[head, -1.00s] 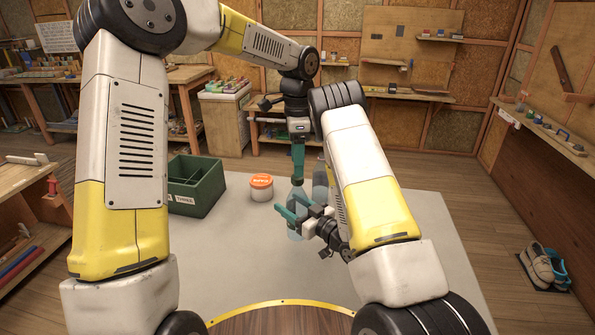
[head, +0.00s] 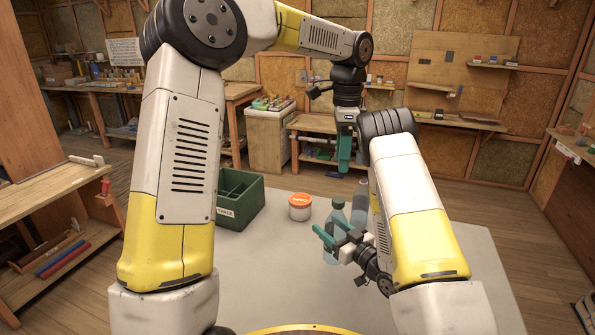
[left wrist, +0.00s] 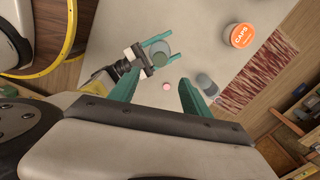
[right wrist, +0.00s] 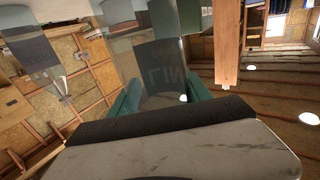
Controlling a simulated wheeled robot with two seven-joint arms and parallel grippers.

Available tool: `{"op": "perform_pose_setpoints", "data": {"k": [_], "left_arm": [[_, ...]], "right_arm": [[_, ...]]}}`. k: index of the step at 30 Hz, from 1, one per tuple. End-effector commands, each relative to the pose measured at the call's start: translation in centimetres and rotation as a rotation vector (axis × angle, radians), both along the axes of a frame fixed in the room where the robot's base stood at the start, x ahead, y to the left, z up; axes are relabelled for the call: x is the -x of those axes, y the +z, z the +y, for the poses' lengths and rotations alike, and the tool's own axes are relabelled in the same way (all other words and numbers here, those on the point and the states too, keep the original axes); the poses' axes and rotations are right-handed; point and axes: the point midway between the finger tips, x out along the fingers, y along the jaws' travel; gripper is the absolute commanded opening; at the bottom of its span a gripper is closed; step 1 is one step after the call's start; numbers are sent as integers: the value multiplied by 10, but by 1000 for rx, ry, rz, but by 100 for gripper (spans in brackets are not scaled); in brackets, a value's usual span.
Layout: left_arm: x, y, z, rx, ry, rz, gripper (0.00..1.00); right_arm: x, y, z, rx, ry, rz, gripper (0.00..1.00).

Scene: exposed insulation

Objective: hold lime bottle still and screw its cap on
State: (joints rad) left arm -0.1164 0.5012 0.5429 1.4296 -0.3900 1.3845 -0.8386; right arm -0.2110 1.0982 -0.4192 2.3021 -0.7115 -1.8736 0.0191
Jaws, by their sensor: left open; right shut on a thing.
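The lime bottle (head: 331,257) is a clear bluish bottle standing upright on the grey table. Its top (head: 338,203) is dark green and looks like a cap; how tightly it sits I cannot tell. My right gripper (head: 331,232) is shut around the bottle's body from the side.
A second clear bottle (head: 360,190) stands close behind the lime bottle. A white tub with an orange lid marked CAPS (head: 299,207) and a green divided bin (head: 240,197) stand to the left. A small pinkish round spot (left wrist: 165,87) is unclear. The table's front is clear.

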Motion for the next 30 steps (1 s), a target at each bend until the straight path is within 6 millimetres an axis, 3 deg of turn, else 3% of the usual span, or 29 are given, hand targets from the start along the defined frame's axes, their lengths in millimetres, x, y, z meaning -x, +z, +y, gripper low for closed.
{"op": "perform_pose_setpoints", "data": {"k": [5,11,21,30], "left_arm": [[8,9,10,-2,48,-24,56],[39,31,45,10,237,-99,56],[113,53,117,121,680,-224,56],[183,46,169,317,1091,-290,56]], "right_arm": [[0,0,0,0,0,0,0],[0,0,0,0,0,0,0],[0,0,0,0,0,0,0],[0,0,0,0,0,0,0]]}}
